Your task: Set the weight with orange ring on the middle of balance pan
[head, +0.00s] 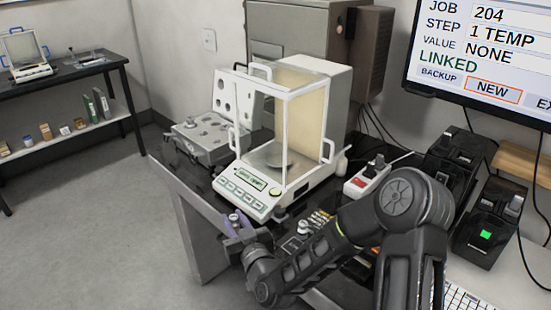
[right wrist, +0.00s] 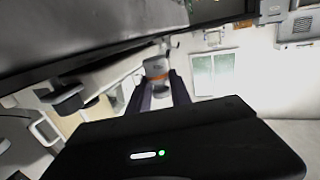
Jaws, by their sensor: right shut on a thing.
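The balance (head: 245,190) is a white instrument with a glass draft shield and a lit green display, at the centre of the head view. Its round pan (head: 277,160) shows inside the shield, seen partly through glass. My right gripper (head: 236,220) is low in front of the balance's left front corner, outside the shield. It is shut on a small metal weight. In the right wrist view the weight with orange ring (right wrist: 156,68) stands between the two dark fingers, its orange band near the fingertips. My left gripper is not in view.
An open grey case with round holes (head: 205,135) stands left of the balance. Several small weights (head: 318,218) lie right of my gripper, near my forearm. A power strip with a red switch (head: 362,182) and black devices (head: 490,220) occupy the right. A monitor hangs above.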

